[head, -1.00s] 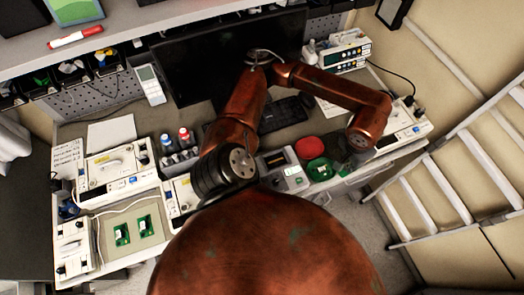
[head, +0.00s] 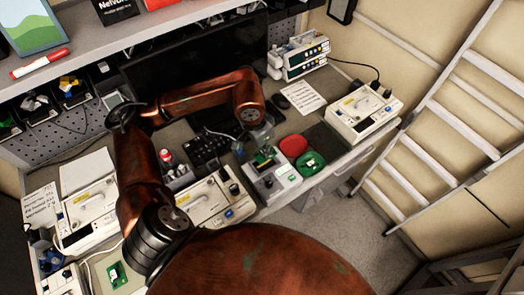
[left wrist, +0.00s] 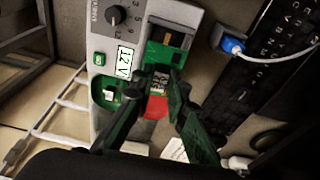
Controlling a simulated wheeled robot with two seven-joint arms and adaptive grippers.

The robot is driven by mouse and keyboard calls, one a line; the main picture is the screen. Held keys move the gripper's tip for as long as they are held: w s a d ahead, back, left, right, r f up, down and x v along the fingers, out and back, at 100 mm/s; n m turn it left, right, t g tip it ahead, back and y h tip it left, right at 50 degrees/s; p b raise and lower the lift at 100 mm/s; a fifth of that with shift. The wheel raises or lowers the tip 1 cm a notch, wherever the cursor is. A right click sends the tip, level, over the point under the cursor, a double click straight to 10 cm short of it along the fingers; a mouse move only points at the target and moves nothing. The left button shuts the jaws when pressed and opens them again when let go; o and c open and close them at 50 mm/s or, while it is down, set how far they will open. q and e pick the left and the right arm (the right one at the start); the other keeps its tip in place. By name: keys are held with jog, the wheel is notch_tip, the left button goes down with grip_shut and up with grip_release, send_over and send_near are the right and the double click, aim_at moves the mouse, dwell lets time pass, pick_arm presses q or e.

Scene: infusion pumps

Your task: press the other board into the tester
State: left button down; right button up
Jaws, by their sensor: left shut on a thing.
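The tester (head: 280,188), a light grey box with a small display, stands on the bench. The left wrist view shows the tester (left wrist: 106,42) with a knob, a "12 V" display and a dark slot (left wrist: 170,40). My left gripper (head: 262,148) is over the tester's slot end, fingers pointing down. In the left wrist view its fingertips (left wrist: 160,78) are closed on a small board (left wrist: 160,82), mostly hidden between them. I cannot tell whether the board touches the slot. Another green board (head: 117,274) lies at lower left. My right gripper is not in view.
A red dish (head: 293,145) and a green dish (head: 312,162) with a pale item inside stand close to the tester. Pumps (head: 215,196) and (head: 362,110) stand on either side. A ladder (head: 440,115) leans at right.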

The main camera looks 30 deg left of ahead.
pick_arm(q)
jog(key=b, duration=0.3)
send_over(265, 163)
jog(key=shift+s+a+f, duration=0.1)
jog(key=shift+s+f, duration=0.1)
jog(key=shift+f, duration=1)
jog(key=shift+s+a+f, duration=0.1)
jog(key=shift+s+f, duration=0.05)
jog(key=shift+f, duration=1.05)
jog(key=shift+f+b, duration=0.3)
jog(key=shift+f, duration=0.05)
jog(key=shift+r, duration=0.15)
jog(key=shift+f+b, duration=0.8)
jog(key=shift+b, duration=0.25)
jog(key=c, duration=1.8)
grip_release()
